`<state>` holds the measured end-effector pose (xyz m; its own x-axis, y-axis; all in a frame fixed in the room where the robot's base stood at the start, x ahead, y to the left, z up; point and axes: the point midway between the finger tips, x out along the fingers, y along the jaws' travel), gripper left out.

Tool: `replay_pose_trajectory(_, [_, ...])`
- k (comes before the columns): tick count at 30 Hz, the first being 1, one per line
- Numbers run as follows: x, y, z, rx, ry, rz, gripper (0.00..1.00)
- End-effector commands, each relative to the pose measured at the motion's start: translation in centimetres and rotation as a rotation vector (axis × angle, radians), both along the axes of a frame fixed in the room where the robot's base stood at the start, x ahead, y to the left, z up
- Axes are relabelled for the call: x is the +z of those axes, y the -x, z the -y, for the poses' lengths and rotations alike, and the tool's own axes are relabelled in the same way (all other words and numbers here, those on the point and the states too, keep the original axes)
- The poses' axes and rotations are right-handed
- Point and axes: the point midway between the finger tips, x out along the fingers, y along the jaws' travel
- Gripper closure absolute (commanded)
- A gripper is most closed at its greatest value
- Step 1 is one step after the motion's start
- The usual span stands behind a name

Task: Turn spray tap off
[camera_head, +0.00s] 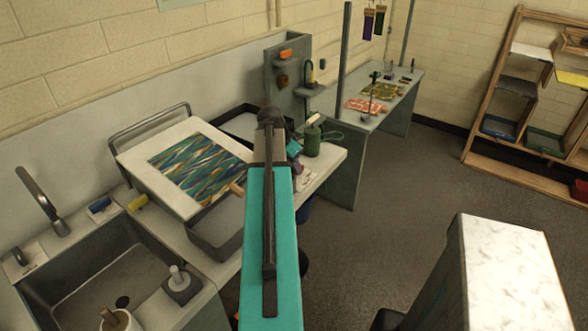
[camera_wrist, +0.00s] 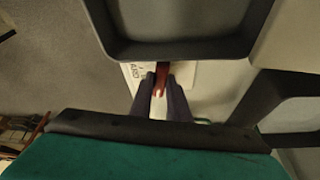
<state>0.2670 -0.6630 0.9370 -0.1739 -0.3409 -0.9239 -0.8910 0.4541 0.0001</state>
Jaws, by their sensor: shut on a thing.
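My gripper (camera_wrist: 159,76) shows in the wrist view with its two dark fingers close together, shut on a small red lever (camera_wrist: 162,70). I take the lever to be the spray tap's handle. A pale strip (camera_wrist: 158,106) shows between the fingers, below the red part. In the head view my own teal arm covers the middle, and neither the fingertips nor the red lever can be made out.
A dark tray rim (camera_wrist: 180,49) is close above the fingers in the wrist view, with another dark rim (camera_wrist: 250,105) at right. In the head view, a patterned sheet (camera_head: 190,165) lies on a white board, left of my arm. A sink (camera_head: 85,285) stands lower left; open floor (camera_head: 385,200) lies right.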

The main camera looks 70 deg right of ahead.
Motion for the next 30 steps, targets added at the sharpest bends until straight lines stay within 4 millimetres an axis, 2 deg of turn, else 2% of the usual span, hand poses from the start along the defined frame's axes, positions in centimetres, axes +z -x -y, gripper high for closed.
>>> replay_pose_trajectory(12, [0.04, 0.15, -0.05, 0.204, 0.001, 0.000, 1.00])
replay_pose_trajectory(28, [0.07, 0.07, -0.01, 0.233, 0.001, 0.002, 1.00])
replay_pose_trajectory(29, [0.07, 0.07, -0.01, 0.233, 0.001, 0.002, 0.81])
replay_pose_trajectory(30, [0.07, 0.07, -0.01, 0.233, 0.002, 0.001, 0.74])
